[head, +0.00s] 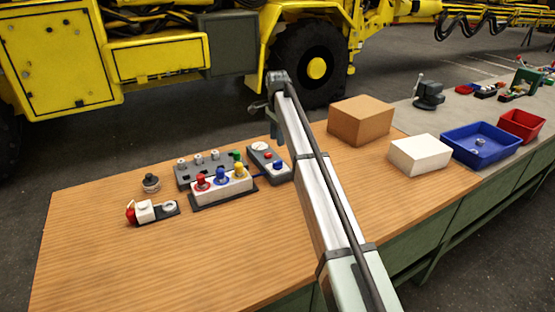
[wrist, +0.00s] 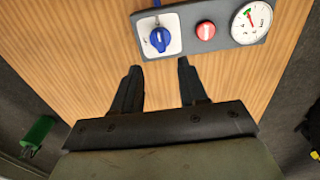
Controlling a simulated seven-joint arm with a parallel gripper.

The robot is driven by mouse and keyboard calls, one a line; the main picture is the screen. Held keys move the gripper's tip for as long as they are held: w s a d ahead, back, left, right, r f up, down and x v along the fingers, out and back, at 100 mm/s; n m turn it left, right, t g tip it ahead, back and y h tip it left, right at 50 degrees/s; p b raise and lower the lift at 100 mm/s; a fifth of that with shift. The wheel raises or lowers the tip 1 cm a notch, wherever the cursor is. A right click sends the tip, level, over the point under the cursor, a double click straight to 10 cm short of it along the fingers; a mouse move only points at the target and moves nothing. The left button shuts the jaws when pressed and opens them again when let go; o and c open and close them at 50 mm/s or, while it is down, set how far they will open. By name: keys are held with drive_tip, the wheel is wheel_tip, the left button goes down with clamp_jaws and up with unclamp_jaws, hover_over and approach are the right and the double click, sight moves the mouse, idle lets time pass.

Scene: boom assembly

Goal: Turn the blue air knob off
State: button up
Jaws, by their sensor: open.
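The blue air knob (wrist: 159,39) sits on a white square plate at the left end of a grey panel (wrist: 182,45) in the wrist view. Its grip looks roughly upright in that picture. In the head view, the blue knob (head: 277,165) is at the near end of the panel. My gripper (wrist: 159,70) is open and empty. Its two dark fingertips are just below the knob in the wrist view, one to each side, with no visible contact. In the head view I cannot make out the fingers clearly.
A red button (wrist: 205,30) and a round gauge (wrist: 251,21) share the panel. Left of it stands a white box (head: 224,190) with red, blue and yellow knobs. A cardboard box (head: 361,120) and white block (head: 420,154) are to the right. The front left table is clear.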

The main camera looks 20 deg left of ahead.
sight(278, 161)
wheel_tip(278, 161, down, 10)
idle(0.5)
clamp_jaws()
idle(0.3)
